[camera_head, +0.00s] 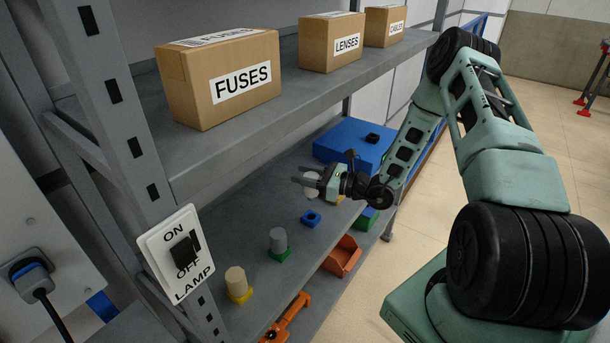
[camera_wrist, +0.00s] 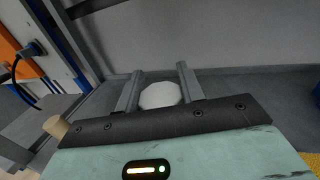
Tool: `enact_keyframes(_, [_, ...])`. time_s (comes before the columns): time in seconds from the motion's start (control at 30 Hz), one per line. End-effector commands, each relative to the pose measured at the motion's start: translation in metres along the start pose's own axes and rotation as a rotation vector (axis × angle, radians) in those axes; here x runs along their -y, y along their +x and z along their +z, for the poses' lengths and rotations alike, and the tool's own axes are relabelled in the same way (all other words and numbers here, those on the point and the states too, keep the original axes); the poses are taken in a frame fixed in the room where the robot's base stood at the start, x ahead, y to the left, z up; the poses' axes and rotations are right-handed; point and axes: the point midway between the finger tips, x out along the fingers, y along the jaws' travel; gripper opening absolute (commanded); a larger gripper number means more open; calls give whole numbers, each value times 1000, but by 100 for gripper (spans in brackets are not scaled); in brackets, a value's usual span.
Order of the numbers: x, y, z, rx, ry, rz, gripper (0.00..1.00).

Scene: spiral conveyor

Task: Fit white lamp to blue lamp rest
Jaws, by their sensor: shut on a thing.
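The white lamp (camera_head: 311,191) is between the fingers of my gripper (camera_head: 307,183), which is shut on it above the lower shelf. In the wrist view the lamp's pale rounded body (camera_wrist: 160,95) shows between the two fingers of my gripper (camera_wrist: 159,85). The blue lamp rest (camera_head: 311,218) is a small square block with a round opening. It stands empty on the lower shelf, below my gripper in the head view, apart from the lamp. The blue rest is not seen in the wrist view.
A grey lamp (camera_head: 278,239) stands in a green rest and a beige lamp (camera_head: 236,281) in a yellow rest. A blue box (camera_head: 345,143) is behind my gripper. The upper shelf (camera_head: 300,87) overhangs, bearing cardboard boxes.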

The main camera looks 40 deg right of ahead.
Motion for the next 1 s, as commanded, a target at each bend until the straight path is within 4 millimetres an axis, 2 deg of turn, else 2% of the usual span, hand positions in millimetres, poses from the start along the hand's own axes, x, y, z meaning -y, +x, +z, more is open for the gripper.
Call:
enact_keyframes(0.27, [0,0,-15,0,0,0,22])
enact_keyframes(0.7, [0,0,-53,0,0,0,22])
enact_keyframes(1.0, [0,0,-58,0,-1,0,22])
